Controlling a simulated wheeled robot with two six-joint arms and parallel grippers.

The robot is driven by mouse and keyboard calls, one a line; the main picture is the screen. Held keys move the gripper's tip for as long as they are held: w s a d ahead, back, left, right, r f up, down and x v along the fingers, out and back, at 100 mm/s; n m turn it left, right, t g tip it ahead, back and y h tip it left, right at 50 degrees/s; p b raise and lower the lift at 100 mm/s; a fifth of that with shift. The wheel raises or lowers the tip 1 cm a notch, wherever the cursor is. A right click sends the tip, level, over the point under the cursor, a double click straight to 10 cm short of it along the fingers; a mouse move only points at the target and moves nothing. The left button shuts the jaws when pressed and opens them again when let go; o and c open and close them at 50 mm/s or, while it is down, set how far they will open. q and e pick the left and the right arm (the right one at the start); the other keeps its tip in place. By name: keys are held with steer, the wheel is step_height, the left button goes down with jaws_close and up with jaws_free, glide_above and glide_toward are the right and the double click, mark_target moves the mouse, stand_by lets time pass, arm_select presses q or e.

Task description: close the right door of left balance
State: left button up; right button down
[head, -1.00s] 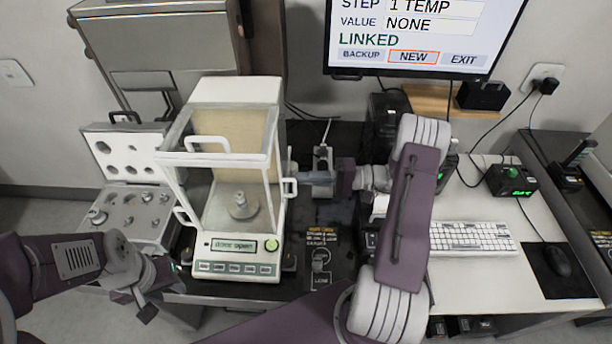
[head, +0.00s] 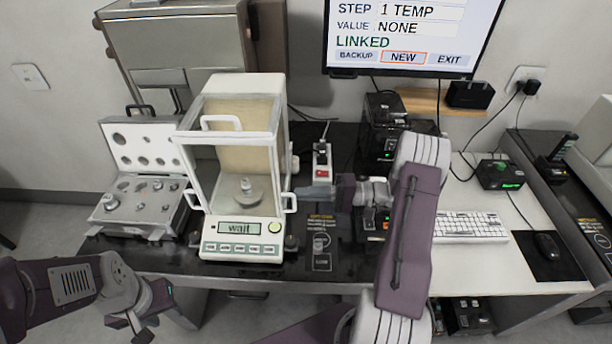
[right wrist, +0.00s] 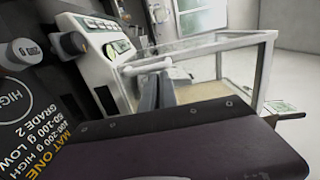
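The left balance (head: 252,226) is a white box with glass panes, and its display reads "wait". A metal weight (head: 246,186) stands on the pan inside. The right door's white handle (head: 289,203) is at the front right corner, level with the left door's handle (head: 191,200), and the door looks shut. My right gripper (head: 306,194) is just right of and behind that handle; contact is unclear. In the right wrist view its grey fingers (right wrist: 160,92) are close together beside the white handle (right wrist: 150,66). My left gripper (head: 138,328) hangs low at the left, clear of the table.
An open weight case (head: 130,214) stands left of the balance. A power strip (head: 322,160) lies behind my right gripper. The keyboard (head: 470,227) and mouse (head: 546,245) are at the right. A monitor (head: 400,40) hangs above. The dark table front has free room.

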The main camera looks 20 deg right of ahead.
steer(key=s+d+r, duration=0.6)
steer(key=s+r, duration=0.4)
steer(key=shift+d+r, duration=0.2)
steer(key=shift+r, duration=0.15)
steer(key=shift+w, duration=0.1)
